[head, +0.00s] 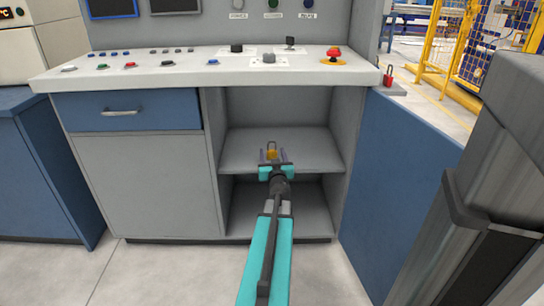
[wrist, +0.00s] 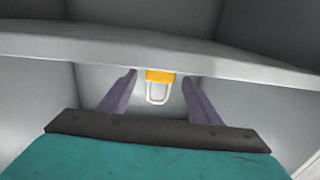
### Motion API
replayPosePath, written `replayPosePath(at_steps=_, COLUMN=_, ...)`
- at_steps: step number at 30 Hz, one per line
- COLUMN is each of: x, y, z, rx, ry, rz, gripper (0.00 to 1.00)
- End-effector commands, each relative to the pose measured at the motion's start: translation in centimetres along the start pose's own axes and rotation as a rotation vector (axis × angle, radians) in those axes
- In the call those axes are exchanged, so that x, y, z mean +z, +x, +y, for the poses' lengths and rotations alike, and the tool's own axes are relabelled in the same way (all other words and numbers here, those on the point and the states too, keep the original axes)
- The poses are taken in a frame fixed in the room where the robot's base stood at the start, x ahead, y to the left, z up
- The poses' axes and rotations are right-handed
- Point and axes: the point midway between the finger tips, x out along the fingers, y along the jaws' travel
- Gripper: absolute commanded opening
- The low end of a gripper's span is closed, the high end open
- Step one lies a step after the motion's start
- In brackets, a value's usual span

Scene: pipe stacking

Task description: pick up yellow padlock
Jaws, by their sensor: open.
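The yellow padlock (head: 271,154) is at the middle shelf (head: 310,148) of the open grey cabinet, beneath the control counter. In the wrist view the padlock (wrist: 160,76) shows its yellow body above and its pale metal shackle below in the picture. My gripper (head: 273,156) reaches into the shelf opening, its teal end near the padlock. In the wrist view its purple fingers (wrist: 160,80) are spread apart, with the padlock between them and visible gaps on both sides. I cannot tell how far past the fingertips the padlock lies.
The counter (head: 170,72) with buttons overhangs the opening. Cabinet side walls (head: 213,150) bound it, with a blue panel (head: 400,170) at right. A shelf edge (wrist: 220,58) crosses the wrist view. A red padlock (head: 389,76) stands right of the counter.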

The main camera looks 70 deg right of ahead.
Motion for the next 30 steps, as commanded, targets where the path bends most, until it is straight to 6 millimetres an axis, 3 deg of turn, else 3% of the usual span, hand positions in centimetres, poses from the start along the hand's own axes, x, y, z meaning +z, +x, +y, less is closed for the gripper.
replayPosePath(at_steps=9, x=0.1, y=2.5, z=0.0, rx=0.0, ry=0.0, rz=0.0, gripper=0.58)
replayPosePath(at_steps=28, x=0.0, y=2.6, z=0.1, rx=0.001, ry=0.0, rz=0.0, gripper=0.58)
replayPosePath(at_steps=30, x=0.0, y=2.6, z=0.1, rx=0.001, ry=0.0, rz=0.0, gripper=0.46)
